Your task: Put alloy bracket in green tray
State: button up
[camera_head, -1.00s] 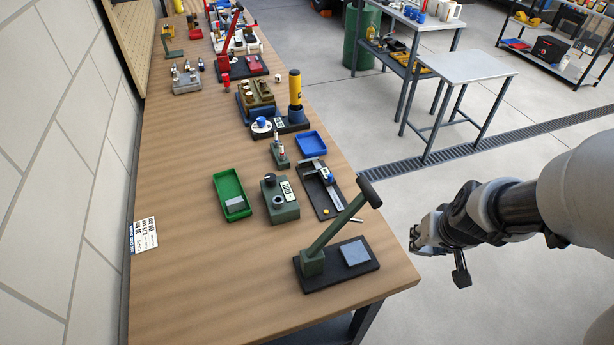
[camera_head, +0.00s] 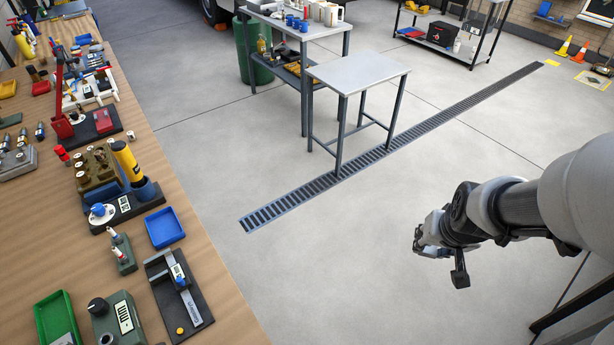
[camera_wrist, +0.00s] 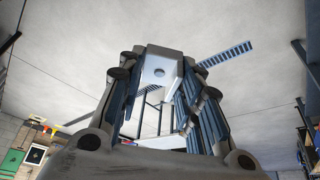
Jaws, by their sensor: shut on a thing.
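My gripper (camera_head: 424,240) is over open floor to the right of the bench in the head view, well apart from the green tray. In the wrist view my gripper (camera_wrist: 160,82) is shut on a light grey metal piece with a round hole, which looks like the alloy bracket (camera_wrist: 161,64). The bracket sticks out beyond the fingertips; its lower part is hidden between the fingers. The green tray (camera_head: 54,316) lies on the bench at the lower left of the head view, cut off by the frame edge. A flat grey piece (camera_head: 66,339) shows in it.
The wooden bench (camera_head: 215,290) runs along the left. Near the tray are a grey-green box with a knob (camera_head: 118,318), a caliper on a dark board (camera_head: 180,292) and a blue tray (camera_head: 164,228). A small metal table (camera_head: 358,72) stands beyond the floor drain (camera_head: 330,180).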

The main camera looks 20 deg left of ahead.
aim_at(56, 317)
jog(key=i+u, duration=0.4)
jog(key=i+l+u, duration=0.25)
jog(key=i+u, duration=0.2)
jog(key=i, duration=0.15)
jog(key=i+l+u, duration=0.4)
jog(key=i+u, duration=0.15)
jog(key=u, duration=0.25)
jog(key=i+u, duration=0.15)
jog(key=u, duration=0.3)
jog(key=i+u, duration=0.15)
jog(key=u, duration=0.25)
jog(key=i+l+u, duration=0.15)
jog(key=u, duration=0.25)
jog(key=i+l+u, duration=0.1)
jog(key=u, duration=0.3)
jog(key=i+u, duration=0.1)
jog(key=u, duration=0.3)
jog(key=i+l+u, duration=0.1)
jog(key=u, duration=0.35)
jog(key=i+u, duration=0.1)
jog(key=u, duration=0.3)
jog(key=l+u, duration=0.2)
jog(key=u, duration=0.2)
jog(key=i+l+u, duration=0.1)
jog(key=u, duration=0.3)
